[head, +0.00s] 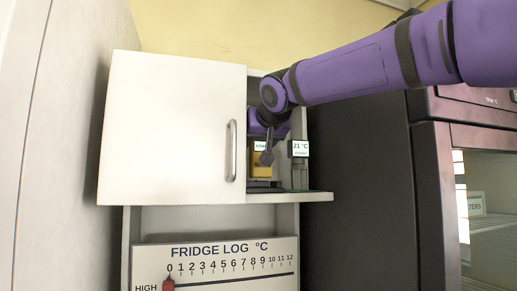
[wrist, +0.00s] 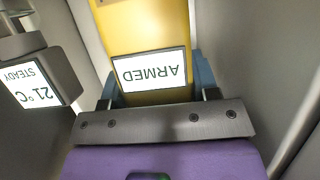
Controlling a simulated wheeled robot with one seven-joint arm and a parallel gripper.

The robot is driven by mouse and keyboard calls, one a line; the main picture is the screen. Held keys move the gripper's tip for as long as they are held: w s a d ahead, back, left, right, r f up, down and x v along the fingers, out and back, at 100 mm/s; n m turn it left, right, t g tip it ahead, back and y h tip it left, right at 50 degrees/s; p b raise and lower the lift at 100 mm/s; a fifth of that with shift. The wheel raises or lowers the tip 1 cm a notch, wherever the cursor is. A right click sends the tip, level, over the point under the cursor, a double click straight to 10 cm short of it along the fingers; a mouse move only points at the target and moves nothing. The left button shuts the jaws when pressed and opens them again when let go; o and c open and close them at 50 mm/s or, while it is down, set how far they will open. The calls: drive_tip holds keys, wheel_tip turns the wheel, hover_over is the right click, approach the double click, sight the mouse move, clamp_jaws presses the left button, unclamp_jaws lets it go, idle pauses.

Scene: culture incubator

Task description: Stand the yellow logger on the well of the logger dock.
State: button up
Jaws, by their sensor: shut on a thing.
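The yellow logger (head: 261,163) is upright inside the white wall cabinet, at the right side of its opening. Its display reads ARMED, upside down in the wrist view (wrist: 143,23). My gripper (wrist: 155,84) is shut on the logger, with one blue-grey finger on each side of it. A dark base, apparently the logger dock (head: 264,186), lies on the cabinet floor below the logger. My gripper and wrist partly cover the logger in the head view. The well is hidden, and I cannot tell whether the logger's foot touches the dock.
A display stand reading 21 °C STEADY (head: 300,150) is close to the right of the logger; it also shows in the wrist view (wrist: 40,82). A white door (head: 175,130) with a handle covers the cabinet's left part. A fridge log board (head: 215,258) is below. A dark appliance (head: 360,190) stands right.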

drive_tip(key=shift+f, duration=0.75)
drive_tip(key=shift+w+f, duration=0.15)
drive_tip(key=shift+f, duration=0.1)
drive_tip(key=shift+f, duration=0.15)
drive_tip(key=o, duration=1)
drive_tip(key=shift+r, duration=0.2)
drive_tip(key=v, duration=1.2)
